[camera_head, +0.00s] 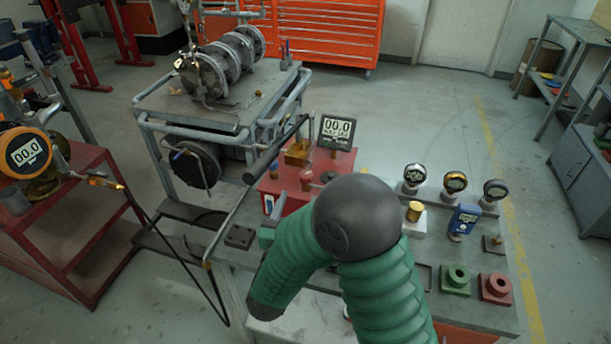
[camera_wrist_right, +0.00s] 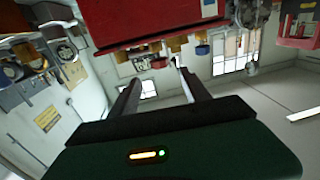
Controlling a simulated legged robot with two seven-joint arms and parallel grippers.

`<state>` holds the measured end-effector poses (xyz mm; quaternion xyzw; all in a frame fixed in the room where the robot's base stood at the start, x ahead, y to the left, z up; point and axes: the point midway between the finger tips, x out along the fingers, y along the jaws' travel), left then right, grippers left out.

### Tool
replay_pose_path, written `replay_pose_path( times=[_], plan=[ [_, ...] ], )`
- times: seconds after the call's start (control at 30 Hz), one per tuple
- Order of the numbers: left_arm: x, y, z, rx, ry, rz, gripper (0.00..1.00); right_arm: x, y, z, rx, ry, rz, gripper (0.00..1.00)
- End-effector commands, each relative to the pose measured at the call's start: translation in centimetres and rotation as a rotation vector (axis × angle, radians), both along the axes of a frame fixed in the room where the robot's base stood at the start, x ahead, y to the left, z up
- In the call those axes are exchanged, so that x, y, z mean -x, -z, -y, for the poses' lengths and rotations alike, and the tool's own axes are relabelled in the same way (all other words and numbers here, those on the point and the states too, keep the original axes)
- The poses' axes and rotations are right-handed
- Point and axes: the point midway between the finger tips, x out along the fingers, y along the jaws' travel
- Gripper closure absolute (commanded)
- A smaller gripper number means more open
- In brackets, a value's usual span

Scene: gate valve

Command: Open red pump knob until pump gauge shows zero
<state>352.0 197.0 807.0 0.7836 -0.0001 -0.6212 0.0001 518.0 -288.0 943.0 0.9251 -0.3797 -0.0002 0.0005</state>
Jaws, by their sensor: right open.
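A red pump box (camera_head: 283,190) stands on the grey bench, with brass and reddish fittings on top. A small pinkish-red knob (camera_head: 307,177) shows on it, partly blurred. The square black gauge (camera_head: 337,132) behind it reads 00.0. My right arm, in a green sleeve, bends in front of the box and hides part of the bench. In the right wrist view my right gripper (camera_wrist_right: 160,76) has its two fingers apart with nothing between them. The red box (camera_wrist_right: 150,20) shows upside down beyond the fingertips, with small knobs along its edge. My left gripper is not in view.
Several round gauges (camera_head: 455,183) and green (camera_head: 456,280) and red (camera_head: 495,287) blocks stand on the bench at right. A pump frame (camera_head: 215,110) is behind. A red cart (camera_head: 75,220) with an orange gauge (camera_head: 25,152) stands at left.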

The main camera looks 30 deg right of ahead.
Motion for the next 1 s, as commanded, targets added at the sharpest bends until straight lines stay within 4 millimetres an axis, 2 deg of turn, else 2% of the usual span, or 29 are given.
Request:
replay_pose_path(
  times=[0.03,0.2,0.4,0.77,1.0],
  plan=[
    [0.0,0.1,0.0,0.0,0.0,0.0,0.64,-0.9,0.0,1.1,-0.001,0.006,0.002,0.45],
    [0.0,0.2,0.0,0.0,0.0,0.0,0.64,-4.1,0.1,4.2,-0.001,0.004,0.002,0.45],
    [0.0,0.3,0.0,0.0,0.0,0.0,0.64,-6.6,0.0,6.6,-0.001,0.001,0.001,0.45],
    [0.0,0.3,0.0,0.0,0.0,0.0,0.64,-7.3,0.0,7.1,0.0,-0.003,0.0,0.45],
    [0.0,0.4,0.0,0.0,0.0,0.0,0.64,-7.3,0.0,7.1,-0.001,-0.003,0.001,0.76]
  ],
)
